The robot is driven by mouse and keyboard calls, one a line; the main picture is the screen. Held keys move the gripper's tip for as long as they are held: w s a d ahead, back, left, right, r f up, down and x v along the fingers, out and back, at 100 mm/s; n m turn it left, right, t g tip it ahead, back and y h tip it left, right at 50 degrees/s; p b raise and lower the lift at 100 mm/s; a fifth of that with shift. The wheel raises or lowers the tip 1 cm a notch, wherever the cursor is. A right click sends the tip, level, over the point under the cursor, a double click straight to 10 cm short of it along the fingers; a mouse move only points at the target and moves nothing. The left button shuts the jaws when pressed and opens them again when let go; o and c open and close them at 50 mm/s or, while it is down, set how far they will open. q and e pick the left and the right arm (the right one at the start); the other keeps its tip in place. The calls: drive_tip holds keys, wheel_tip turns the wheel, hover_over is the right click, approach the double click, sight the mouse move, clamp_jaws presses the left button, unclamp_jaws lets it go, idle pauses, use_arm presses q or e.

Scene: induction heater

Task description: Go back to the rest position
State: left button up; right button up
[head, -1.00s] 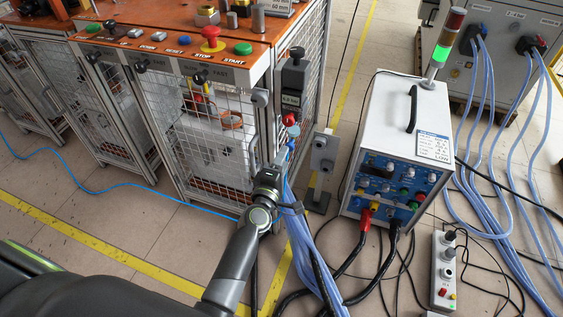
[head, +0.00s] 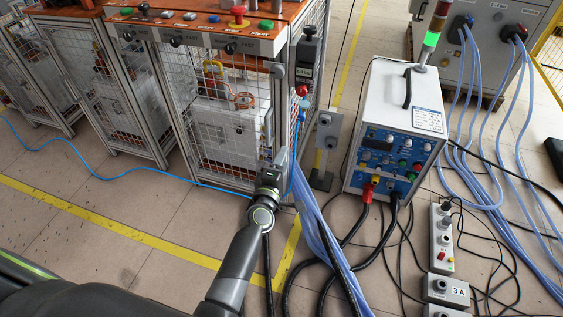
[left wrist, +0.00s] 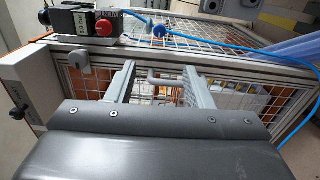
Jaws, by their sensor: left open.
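My left gripper (left wrist: 157,82) is open in the left wrist view, with nothing visible between its two grey fingers. It faces the wire-mesh side of the orange-topped machine frame (left wrist: 215,62). In the head view my left gripper (head: 277,150) is in front of the mesh cabinet's right corner post. I cannot tell whether it touches the frame. My right gripper is not seen in these views.
A white and blue power unit (head: 390,125) with a green-lit signal tower (head: 432,40) stands to the right. Blue cable bundles (head: 315,225) hang close to my left arm. Black cables and a grey switch box (head: 441,240) lie on the floor. Floor at the left (head: 90,215) is open.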

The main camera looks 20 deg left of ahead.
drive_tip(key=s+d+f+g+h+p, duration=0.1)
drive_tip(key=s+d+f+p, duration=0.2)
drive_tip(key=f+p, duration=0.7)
use_arm(q)
drive_tip(key=s+a+f+m+g+p, duration=0.4)
drive_tip(key=s+f, duration=0.3)
drive_tip(key=s, duration=1)
drive_tip(key=s+a+f+m+g+y+p, duration=0.1)
drive_tip(key=s+a+f+m+g+p, duration=0.3)
drive_tip(key=s, duration=1.3)
drive_tip(key=s+a+f+m+g+p, duration=0.4)
drive_tip(key=s+f, duration=0.7)
drive_tip(key=s, duration=0.6)
drive_tip(key=a+m+g, duration=0.2)
drive_tip(key=m+g, duration=0.2)
drive_tip(key=m, duration=0.1)
drive_tip(key=shift+s+a+f+g+y, duration=0.2)
drive_tip(key=shift+a+g+y, duration=0.1)
drive_tip(key=shift+g, duration=0.1)
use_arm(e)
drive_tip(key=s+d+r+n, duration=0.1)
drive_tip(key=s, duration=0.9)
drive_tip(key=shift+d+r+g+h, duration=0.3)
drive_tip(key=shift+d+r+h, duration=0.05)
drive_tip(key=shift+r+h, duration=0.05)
